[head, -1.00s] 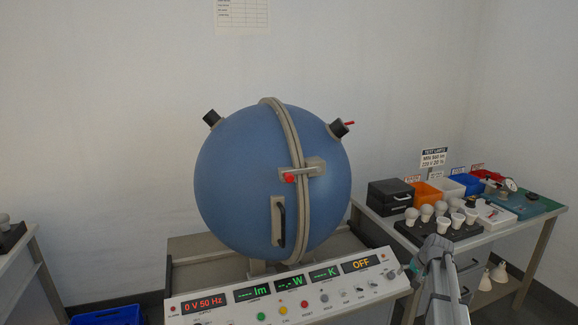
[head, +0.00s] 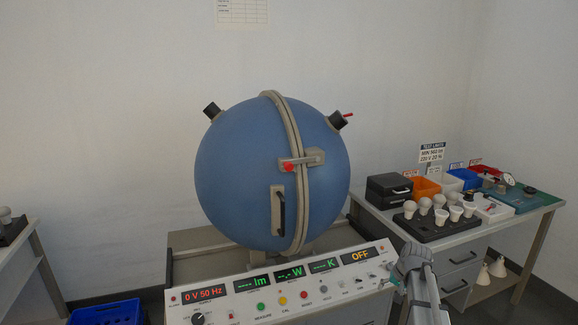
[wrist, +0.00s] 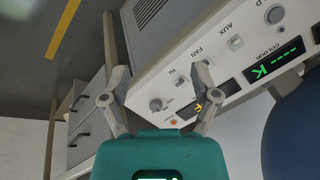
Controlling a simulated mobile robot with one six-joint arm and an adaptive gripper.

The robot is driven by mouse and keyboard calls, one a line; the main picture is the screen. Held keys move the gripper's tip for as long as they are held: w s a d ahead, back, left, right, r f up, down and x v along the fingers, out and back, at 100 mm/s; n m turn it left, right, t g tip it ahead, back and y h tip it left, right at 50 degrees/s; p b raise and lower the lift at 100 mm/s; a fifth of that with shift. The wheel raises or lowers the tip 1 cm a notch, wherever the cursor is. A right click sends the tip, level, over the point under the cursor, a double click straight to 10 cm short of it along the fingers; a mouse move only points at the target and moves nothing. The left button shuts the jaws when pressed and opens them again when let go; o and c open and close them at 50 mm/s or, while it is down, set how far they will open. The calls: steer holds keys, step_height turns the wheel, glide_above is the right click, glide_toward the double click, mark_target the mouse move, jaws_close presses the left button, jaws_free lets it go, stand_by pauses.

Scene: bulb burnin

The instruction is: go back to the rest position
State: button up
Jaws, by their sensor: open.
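My gripper (wrist: 160,75) is open and empty in the wrist view, its two fingers spread apart in front of the control panel. In the head view my arm rises at the lower right, beside the right end of the control panel (head: 272,289). The panel also shows in the wrist view (wrist: 225,68), with knobs, switches and lit displays. The blue sphere (head: 235,170) stands closed behind the panel, with a red-tipped latch (head: 300,161) and a dark handle (head: 280,213) on its front.
A table at right holds a rack of several bulbs (head: 430,227), a black case (head: 388,191), coloured bins (head: 426,186) and a green mat (head: 527,198). Reflector lamps (head: 498,267) sit below. A blue crate (head: 106,312) is at lower left. Floor shows between the panel stand and the tables.

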steer(key=s+a+f+n+g+h+b, duration=0.1)
steer(key=s+a+f+n+g+b, duration=0.2)
steer(key=s+a, duration=0.6)
steer(key=s+a+f+n+h+b, duration=0.1)
steer(key=s+a+f+b, duration=0.5)
steer(key=s, duration=0.6)
step_height(320, 180, up, 20)
steer(key=a+p, duration=0.1)
steer(key=p, duration=2)
steer(key=shift+w+r+p, duration=0.15)
steer(key=shift+w+p, duration=0.05)
steer(key=shift+p, duration=0.2)
